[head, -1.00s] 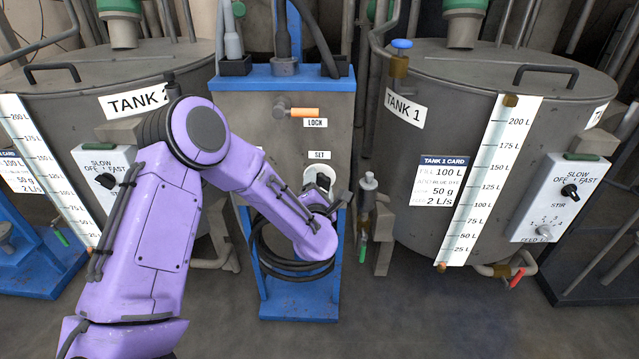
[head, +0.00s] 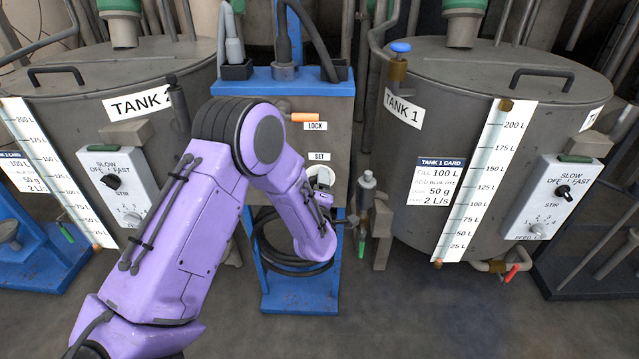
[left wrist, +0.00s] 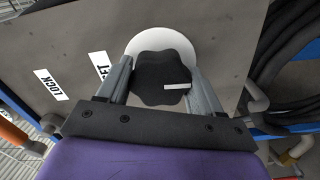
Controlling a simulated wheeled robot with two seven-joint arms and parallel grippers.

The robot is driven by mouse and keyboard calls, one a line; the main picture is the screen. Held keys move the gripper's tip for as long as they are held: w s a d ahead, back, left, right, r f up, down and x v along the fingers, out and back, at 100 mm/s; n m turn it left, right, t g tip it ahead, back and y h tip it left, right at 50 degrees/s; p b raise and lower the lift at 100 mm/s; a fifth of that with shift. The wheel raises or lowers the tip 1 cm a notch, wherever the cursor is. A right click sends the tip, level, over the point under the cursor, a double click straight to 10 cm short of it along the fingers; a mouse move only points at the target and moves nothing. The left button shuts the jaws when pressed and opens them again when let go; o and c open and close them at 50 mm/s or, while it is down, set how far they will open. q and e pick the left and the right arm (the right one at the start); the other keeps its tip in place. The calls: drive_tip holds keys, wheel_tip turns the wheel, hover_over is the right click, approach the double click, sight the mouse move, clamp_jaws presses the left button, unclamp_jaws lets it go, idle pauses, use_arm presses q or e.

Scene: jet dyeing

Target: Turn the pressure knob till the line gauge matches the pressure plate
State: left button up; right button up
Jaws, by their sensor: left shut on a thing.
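The black, lobed pressure knob (left wrist: 160,82) with a white pointer mark sits on a round white disc on the grey panel of the blue-framed stand. My left gripper (left wrist: 162,70) is shut on it, one finger on each side. In the left wrist view the pointer mark lies to the right of the knob's middle. In the head view the white disc (head: 321,172) shows just under the SET label (head: 319,157), and my left arm covers most of the knob. I cannot make out a line gauge or a pressure plate. My right gripper is out of view.
An orange-handled lever (head: 304,117) is above the LOCK label (head: 315,126) on the same panel. Coiled black hose (head: 270,255) hangs below. Tank 1 (head: 440,130) with its level scale stands at right, another tank (head: 60,85) at left. Open floor lies in front.

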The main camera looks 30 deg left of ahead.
use_arm(q)
drive_tip(key=m+p, duration=0.1)
drive_tip(key=m, duration=0.3)
drive_tip(key=shift+d+m, duration=0.1)
drive_tip(key=shift+m, duration=0.3)
drive_tip(key=shift+m+p, duration=0.7)
drive_tip(key=shift+m, duration=1.4)
drive_tip(key=o, duration=1)
drive_tip(key=v, duration=1)
drive_tip(key=shift+s+d, duration=0.1)
drive_tip(key=shift+s, duration=0.1)
